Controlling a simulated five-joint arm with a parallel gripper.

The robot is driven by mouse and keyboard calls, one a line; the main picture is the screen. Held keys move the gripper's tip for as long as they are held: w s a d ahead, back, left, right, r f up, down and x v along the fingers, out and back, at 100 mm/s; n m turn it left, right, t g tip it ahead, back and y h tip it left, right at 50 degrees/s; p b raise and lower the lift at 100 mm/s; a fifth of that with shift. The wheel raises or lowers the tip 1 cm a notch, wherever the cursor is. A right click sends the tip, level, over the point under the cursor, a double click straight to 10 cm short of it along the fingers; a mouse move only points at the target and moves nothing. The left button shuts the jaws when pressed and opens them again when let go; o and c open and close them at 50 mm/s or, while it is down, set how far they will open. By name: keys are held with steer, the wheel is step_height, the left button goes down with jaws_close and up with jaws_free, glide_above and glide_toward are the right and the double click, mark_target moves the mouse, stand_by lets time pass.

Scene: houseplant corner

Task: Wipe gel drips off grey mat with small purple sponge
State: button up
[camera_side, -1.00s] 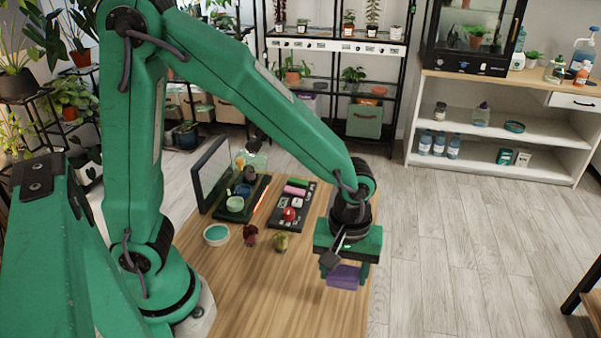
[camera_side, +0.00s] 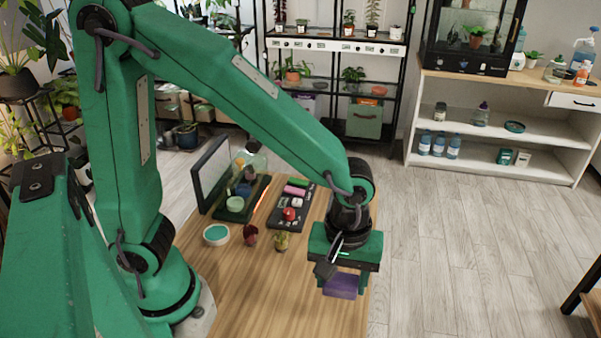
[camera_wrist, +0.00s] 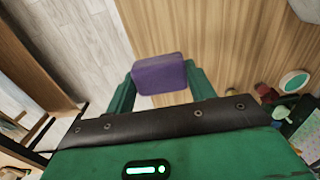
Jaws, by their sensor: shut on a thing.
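The small purple sponge (camera_side: 341,287) is held between the fingers of my gripper (camera_side: 343,277), above the right edge of the wooden table. In the wrist view the sponge (camera_wrist: 159,74) sits between the two green fingertips (camera_wrist: 160,83), with floor and wood behind it. My gripper is shut on it. I cannot make out a plain grey mat or any gel drips. A dark grey board (camera_side: 277,219) behind my gripper bears several small items, but I cannot tell whether it is the mat.
A teal-topped white bowl (camera_side: 216,235), a dark red pot (camera_side: 250,236) and a small plant (camera_side: 282,241) stand on the table (camera_side: 262,290). A dark screen (camera_side: 210,173) and a tray (camera_side: 230,215) of jars stand behind. The table's front middle is clear.

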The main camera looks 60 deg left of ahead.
steer(key=shift+c, duration=0.6)
steer(key=shift+w+a+n, duration=0.3)
steer(key=shift+w+a, duration=0.1)
steer(key=shift+w, duration=0.3)
steer(key=w+a+f+n, duration=0.2)
steer(key=w+a+n, duration=0.6)
steer(key=w+a, duration=0.7)
steer(key=a, duration=0.4)
steer(key=shift+w+a+f, duration=0.3)
steer(key=shift+w, duration=0.05)
